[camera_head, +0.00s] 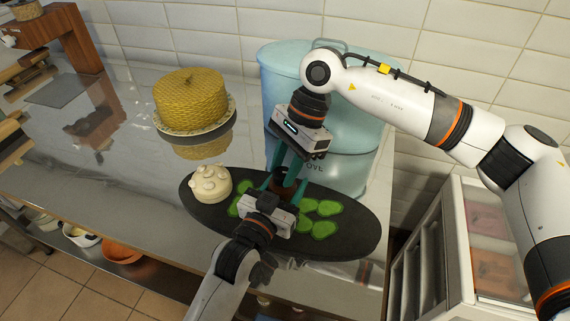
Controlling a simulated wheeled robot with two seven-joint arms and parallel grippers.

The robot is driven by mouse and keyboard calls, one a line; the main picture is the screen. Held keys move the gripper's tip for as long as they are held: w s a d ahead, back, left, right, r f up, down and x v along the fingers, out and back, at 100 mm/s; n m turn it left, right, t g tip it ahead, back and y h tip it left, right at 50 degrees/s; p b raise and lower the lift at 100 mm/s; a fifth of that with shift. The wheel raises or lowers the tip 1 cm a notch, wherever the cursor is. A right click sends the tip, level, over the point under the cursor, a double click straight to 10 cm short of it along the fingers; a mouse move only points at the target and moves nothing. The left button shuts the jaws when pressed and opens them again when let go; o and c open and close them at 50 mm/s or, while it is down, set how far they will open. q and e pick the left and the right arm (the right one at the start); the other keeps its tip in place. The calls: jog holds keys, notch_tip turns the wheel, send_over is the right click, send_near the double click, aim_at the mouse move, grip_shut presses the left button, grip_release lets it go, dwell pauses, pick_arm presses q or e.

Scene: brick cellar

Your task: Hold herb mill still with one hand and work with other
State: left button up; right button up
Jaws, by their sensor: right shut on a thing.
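The herb mill (281,178) seems to be the small reddish-brown piece between the fingers over the dark oval board; most of it is hidden by my grippers. My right gripper (286,180) comes down from above with its teal fingers shut on it. My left gripper (277,190) reaches in from the front, low over the board, close against the same spot. Its body hides most of its fingers, so I cannot tell whether it is open or shut.
The dark oval board (352,232) holds green slices (325,208) and a pale round knobbed item (210,184). A yellow woven dome (190,98) stands behind left on a plate. A large light-blue lidded bin (278,75) stands close behind my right gripper. The shiny counter (110,175) is clear at left.

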jog(key=m+t, duration=0.1)
jog(key=m, duration=0.2)
jog(key=m+t, duration=0.1)
jog(key=m, duration=0.2)
jog(key=shift+s+d+y, duration=0.1)
jog(key=shift+s+y, duration=0.05)
jog(key=shift+y, duration=0.15)
jog(key=m+t, duration=0.1)
jog(key=m, duration=0.3)
jog(key=shift+s+t, duration=0.1)
jog(key=shift+t, duration=0.3)
jog(key=m+t, duration=0.1)
jog(key=m, duration=0.2)
jog(key=shift+m+h, duration=0.3)
jog(key=shift+h, duration=0.1)
jog(key=m, duration=0.1)
jog(key=m+t+h, duration=0.1)
jog(key=m, duration=0.3)
jog(key=shift+s+a+t, duration=0.15)
jog(key=shift+a+t, duration=0.1)
jog(key=shift+t, duration=0.15)
jog(key=shift+a+m+h, duration=0.1)
jog(key=shift+m+h, duration=1)
jog(key=shift+m, duration=1.4)
jog(key=shift+t, duration=0.3)
